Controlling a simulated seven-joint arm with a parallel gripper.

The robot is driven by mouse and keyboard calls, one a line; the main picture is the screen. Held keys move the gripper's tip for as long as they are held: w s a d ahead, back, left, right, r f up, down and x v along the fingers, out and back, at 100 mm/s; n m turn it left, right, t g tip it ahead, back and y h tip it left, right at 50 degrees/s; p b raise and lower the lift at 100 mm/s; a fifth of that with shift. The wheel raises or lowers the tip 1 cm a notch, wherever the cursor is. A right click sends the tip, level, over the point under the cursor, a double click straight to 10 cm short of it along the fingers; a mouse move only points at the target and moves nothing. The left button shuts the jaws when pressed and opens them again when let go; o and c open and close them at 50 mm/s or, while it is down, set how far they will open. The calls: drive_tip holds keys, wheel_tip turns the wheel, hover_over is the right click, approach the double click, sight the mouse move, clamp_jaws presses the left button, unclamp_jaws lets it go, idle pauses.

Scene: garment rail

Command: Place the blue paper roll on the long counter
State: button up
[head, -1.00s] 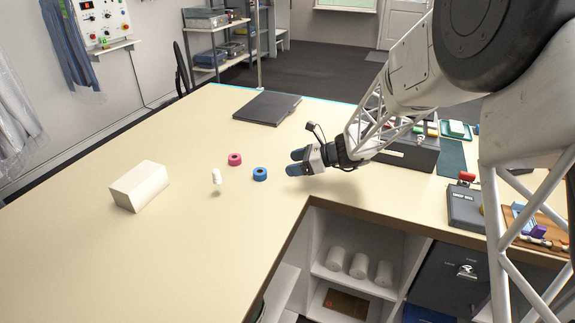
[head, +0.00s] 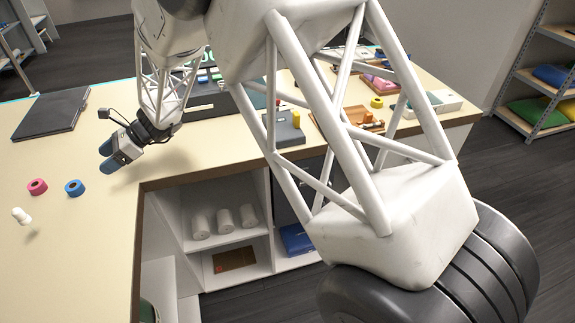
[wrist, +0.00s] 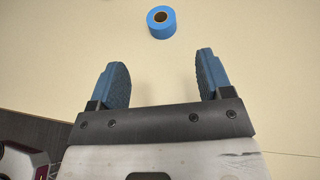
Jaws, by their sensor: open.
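The blue paper roll (head: 75,188) stands on end on the cream counter (head: 60,270), with its hollow core facing up. It also shows beyond the fingertips in the wrist view (wrist: 161,22). My gripper (head: 106,156) is above the counter, to the right of and behind the roll in the head view. Its two blue fingers are apart with nothing between them, as the wrist view (wrist: 160,75) shows. The roll is clear of both fingers.
A pink roll (head: 37,187) and a small white piece (head: 21,216) are near the blue roll. A dark flat case (head: 51,113) lies behind them. Shelves below the counter hold white rolls (head: 224,219). A grey box (head: 284,131) and a yellow roll (head: 377,102) are to the right.

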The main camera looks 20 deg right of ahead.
drive_tip(key=s+d+r+n+h, duration=0.25)
drive_tip(key=s+d+r, duration=0.2)
drive_tip(key=d, duration=0.35)
drive_tip(key=s+d+r+n+t+h, duration=0.1)
drive_tip(key=s+d+r+n, duration=0.3)
drive_tip(key=d, duration=0.3)
drive_tip(key=s+d+r+n+h, duration=0.1)
drive_tip(key=s+d+r+h, duration=0.1)
drive_tip(key=s+d+r, duration=0.35)
drive_tip(key=s+d+n+t+h, duration=0.4)
drive_tip(key=s+d+n+h, duration=0.4)
drive_tip(key=s+d, duration=1.5)
drive_tip(key=d, duration=0.3)
